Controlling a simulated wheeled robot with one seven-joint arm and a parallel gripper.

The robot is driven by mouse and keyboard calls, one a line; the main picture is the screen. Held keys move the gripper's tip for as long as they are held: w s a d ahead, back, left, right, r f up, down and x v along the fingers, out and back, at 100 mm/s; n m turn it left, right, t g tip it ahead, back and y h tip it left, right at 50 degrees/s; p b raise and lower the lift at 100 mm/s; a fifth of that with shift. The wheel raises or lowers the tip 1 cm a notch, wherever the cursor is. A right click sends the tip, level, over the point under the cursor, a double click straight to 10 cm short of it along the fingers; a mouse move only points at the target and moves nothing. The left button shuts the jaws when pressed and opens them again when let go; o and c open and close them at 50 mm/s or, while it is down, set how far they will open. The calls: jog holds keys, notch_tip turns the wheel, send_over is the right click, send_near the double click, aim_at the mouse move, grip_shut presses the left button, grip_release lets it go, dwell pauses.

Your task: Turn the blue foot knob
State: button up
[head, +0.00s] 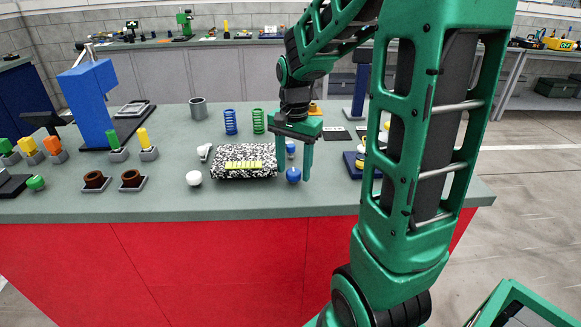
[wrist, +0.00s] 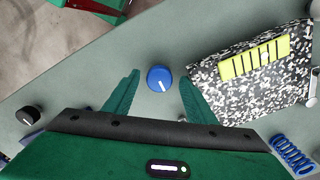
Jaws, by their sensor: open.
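The blue foot knob (head: 293,175) stands on the grey-green bench top near the front edge, just right of a speckled black-and-white box (head: 231,172). In the wrist view the blue knob (wrist: 158,78) is round with a white pointer line. My green gripper (head: 294,168) points down over the bench with its fingers on either side of the knob. In the wrist view the knob lies between the open fingertips (wrist: 159,82), with a gap on each side. I cannot tell whether the fingertips reach down to the knob's height.
The speckled box has a yellow strip (wrist: 255,60) on top and sits close to my gripper. A white round knob (head: 193,178) stands left of it. Blue (head: 230,122) and green (head: 258,121) springs stand behind. A black knob (wrist: 28,115) shows in the wrist view.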

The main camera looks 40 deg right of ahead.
jog(key=shift+f, duration=0.15)
jog(key=c, duration=1)
jog(key=shift+c, duration=0.2)
jog(key=shift+n, duration=0.5)
jog(key=n, duration=0.3)
jog(key=shift+w+n, duration=0.1)
jog(key=shift+n, duration=0.3)
jog(key=n, duration=0.4)
jog(key=shift+w+n, duration=0.1)
jog(key=shift+n, duration=0.6)
